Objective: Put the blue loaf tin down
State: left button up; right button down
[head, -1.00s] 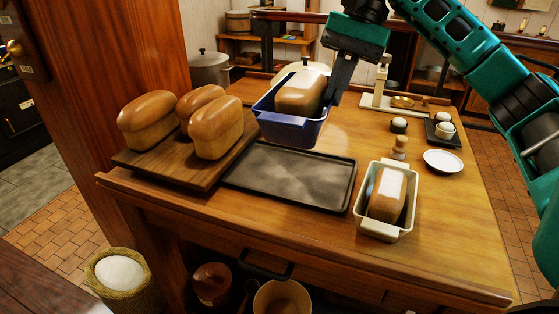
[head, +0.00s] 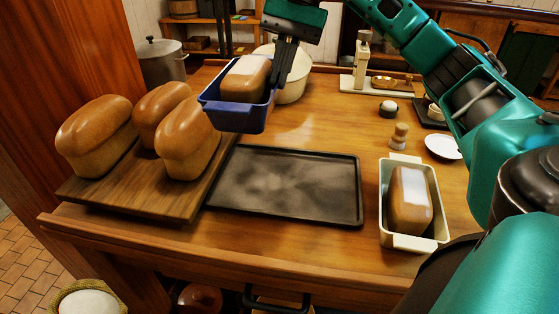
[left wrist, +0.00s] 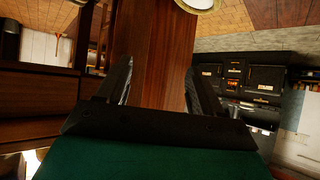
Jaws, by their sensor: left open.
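The blue loaf tin (head: 233,117) holds a brown loaf (head: 245,78) with a white patch on top. It is in the head view, behind the black tray (head: 285,183) and near the back right of the bread board. My right gripper (head: 274,88) is shut on the tin's right side wall. The tin looks held above the table; its underside is hidden, so I cannot tell the gap. My left gripper (left wrist: 160,78) shows only in the left wrist view, open and empty, in front of a wooden panel.
Three loaves stand on the wooden board (head: 128,196) at left. A cream loaf tin (head: 407,242) with a loaf stands at right. A pale round pot (head: 293,82) is close behind the blue tin.

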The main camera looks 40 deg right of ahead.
notch_tip(320, 180, down, 16)
jog(key=shift+f+b, duration=0.15)
jog(key=shift+b, duration=0.85)
pick_arm(q)
jog(key=shift+w+d+f+h, duration=0.15)
jog(key=shift+w+d, duration=0.15)
jog(key=shift+d, duration=0.15)
jog(key=shift+w+d+r+h, duration=0.15)
jog(key=shift+w+d, duration=0.1)
jog(key=shift+d, duration=0.2)
jog(key=shift+f, duration=0.1)
pick_arm(e)
jog(key=shift+f, duration=0.15)
jog(key=c, duration=1.8)
grip_release()
jog(key=o, duration=0.4)
pick_arm(q)
jog(key=shift+f, duration=0.1)
pick_arm(e)
jog(key=shift+o, duration=0.2)
